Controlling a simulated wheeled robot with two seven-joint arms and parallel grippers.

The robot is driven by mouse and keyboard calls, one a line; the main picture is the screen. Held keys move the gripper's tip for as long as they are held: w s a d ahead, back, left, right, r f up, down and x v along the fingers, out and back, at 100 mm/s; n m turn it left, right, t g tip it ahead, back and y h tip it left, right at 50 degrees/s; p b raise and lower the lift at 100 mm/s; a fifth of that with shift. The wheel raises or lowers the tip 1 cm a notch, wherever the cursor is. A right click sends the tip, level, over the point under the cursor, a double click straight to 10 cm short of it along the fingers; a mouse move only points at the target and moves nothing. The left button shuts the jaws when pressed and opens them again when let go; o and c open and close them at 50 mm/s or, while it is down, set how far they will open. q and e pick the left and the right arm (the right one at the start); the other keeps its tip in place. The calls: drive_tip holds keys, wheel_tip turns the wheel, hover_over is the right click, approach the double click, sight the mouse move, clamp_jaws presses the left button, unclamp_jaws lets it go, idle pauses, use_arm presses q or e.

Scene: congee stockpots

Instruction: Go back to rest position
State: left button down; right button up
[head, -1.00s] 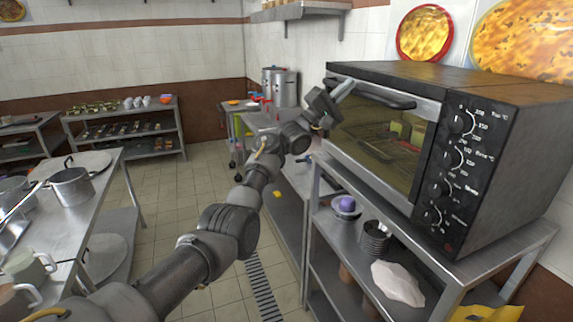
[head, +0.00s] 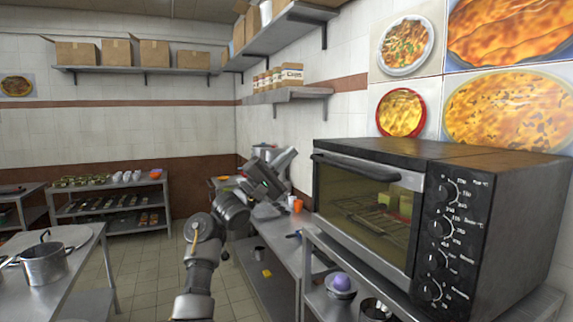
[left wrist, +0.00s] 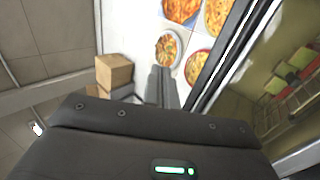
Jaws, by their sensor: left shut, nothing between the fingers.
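My left gripper (head: 286,160) is raised at the middle of the head view, to the left of the oven and apart from its door. Its fingers are together with nothing between them. In the left wrist view the shut fingers (left wrist: 161,86) point toward the wall pictures. The black oven (head: 465,225) stands on a steel stand at the right, its glass door closed. It also shows at the right edge of the left wrist view (left wrist: 290,85). My right gripper is in neither view.
A steel counter (head: 280,232) runs behind my left arm, with an orange cup (head: 297,205) on it. A table with a pot (head: 44,264) stands at the left. The tiled floor between is free. Wall shelves hold cardboard boxes (head: 76,53).

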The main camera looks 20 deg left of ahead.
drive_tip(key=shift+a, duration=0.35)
